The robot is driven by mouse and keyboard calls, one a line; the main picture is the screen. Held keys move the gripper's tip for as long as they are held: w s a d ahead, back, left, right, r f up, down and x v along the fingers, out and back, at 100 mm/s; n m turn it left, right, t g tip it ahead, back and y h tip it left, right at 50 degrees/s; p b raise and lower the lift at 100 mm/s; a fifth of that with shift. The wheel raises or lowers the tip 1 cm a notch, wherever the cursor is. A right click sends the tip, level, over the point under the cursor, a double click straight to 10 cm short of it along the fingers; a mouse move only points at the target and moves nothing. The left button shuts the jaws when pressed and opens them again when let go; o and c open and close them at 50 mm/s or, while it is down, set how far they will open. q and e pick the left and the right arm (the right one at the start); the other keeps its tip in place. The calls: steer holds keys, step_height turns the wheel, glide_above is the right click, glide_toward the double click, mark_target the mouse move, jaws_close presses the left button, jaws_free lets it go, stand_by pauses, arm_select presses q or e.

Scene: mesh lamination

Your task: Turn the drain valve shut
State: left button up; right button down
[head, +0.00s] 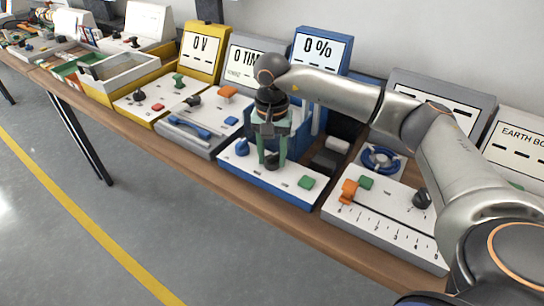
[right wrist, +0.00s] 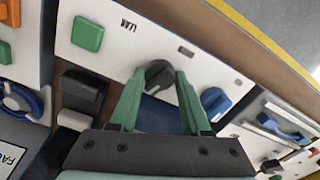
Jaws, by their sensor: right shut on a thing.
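A dark round knob (head: 272,162) sits on the white front panel of the blue station with the "0 %" display (head: 319,48). It also shows in the right wrist view (right wrist: 158,74). I cannot read a label that names it as the drain valve. My right gripper (head: 271,155) points down at this knob. Its green fingers (right wrist: 158,80) are shut on the knob, one on each side, and partly hide it. My left gripper is not in view.
On the same panel, a blue knob (head: 242,147) is to the left and a green button (head: 306,182) to the right. A blue ring handwheel (head: 380,159) and an orange slider (head: 348,190) are on the grey station to the right. Grey floor lies in front of the wooden bench.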

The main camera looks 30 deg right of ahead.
mark_target(272, 155)
steer(key=shift+n+b, duration=0.35)
steer(key=shift+n, duration=1.85)
steer(key=shift+c, duration=1.9)
jaws_free()
steer(key=shift+r, duration=0.1)
step_height(272, 155, up, 12)
steer(key=shift+r, duration=0.15)
